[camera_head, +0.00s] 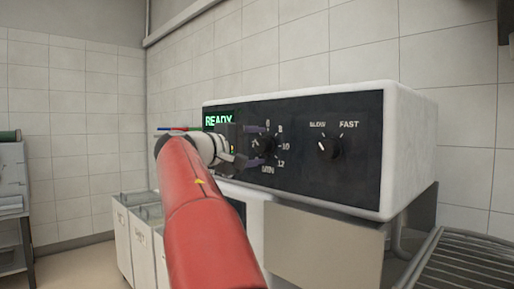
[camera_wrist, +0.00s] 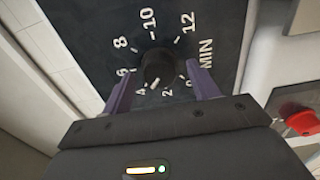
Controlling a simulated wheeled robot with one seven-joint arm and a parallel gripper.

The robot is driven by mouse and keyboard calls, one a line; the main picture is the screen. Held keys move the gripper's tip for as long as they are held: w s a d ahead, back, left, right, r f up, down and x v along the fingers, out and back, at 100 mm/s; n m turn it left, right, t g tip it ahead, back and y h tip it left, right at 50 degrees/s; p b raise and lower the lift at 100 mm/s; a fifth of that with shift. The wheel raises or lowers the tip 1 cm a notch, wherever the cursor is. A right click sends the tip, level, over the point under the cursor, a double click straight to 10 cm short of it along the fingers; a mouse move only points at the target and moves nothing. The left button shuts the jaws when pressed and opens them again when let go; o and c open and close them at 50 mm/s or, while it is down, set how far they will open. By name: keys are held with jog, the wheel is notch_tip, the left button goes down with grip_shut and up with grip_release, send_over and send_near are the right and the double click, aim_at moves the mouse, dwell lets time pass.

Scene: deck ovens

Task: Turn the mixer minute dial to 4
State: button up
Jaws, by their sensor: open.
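The minute dial (camera_wrist: 157,66) is a round black knob on the mixer's dark panel, ringed by white numbers from 0 to 12 and marked MIN. In the wrist view its white pointer mark is on the side of the 4 and 2, and seems closer to the 4. My gripper (camera_wrist: 160,70) is open, with one purple finger on each side of the dial and a visible gap to it. In the head view my gripper (camera_head: 257,146) is at the dial (camera_head: 268,144), partly covering it and the lower numbers.
A speed knob (camera_head: 329,146) marked SLOW and FAST is to the right on the same panel. A green READY display (camera_head: 217,120) is at the left. A wire rack (camera_head: 458,262) is at lower right. A red object (camera_wrist: 300,118) shows at the wrist view's right.

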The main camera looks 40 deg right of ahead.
jog(key=a, duration=0.7)
jog(key=shift+s+b, duration=0.25)
jog(key=shift+b, duration=0.2)
jog(key=s+a+f+n+t+y, duration=0.15)
jog(key=f+y, duration=0.25)
jog(key=f, duration=0.4)
jog(key=s+a+f+n+t+y, duration=0.1)
jog(key=s+f+t+y, duration=0.15)
jog(key=f, duration=0.45)
jog(key=s+a+f+m+y, duration=0.1)
jog(key=s+a+f+y, duration=0.4)
jog(key=f, duration=0.8)
jog(key=s+a+f+m+y, duration=0.2)
jog(key=s+a+f+y, duration=0.4)
jog(key=s+a+f, duration=0.5)
jog(key=a+f, duration=0.2)
jog(key=a, duration=0.1)
jog(key=shift+a, duration=0.15)
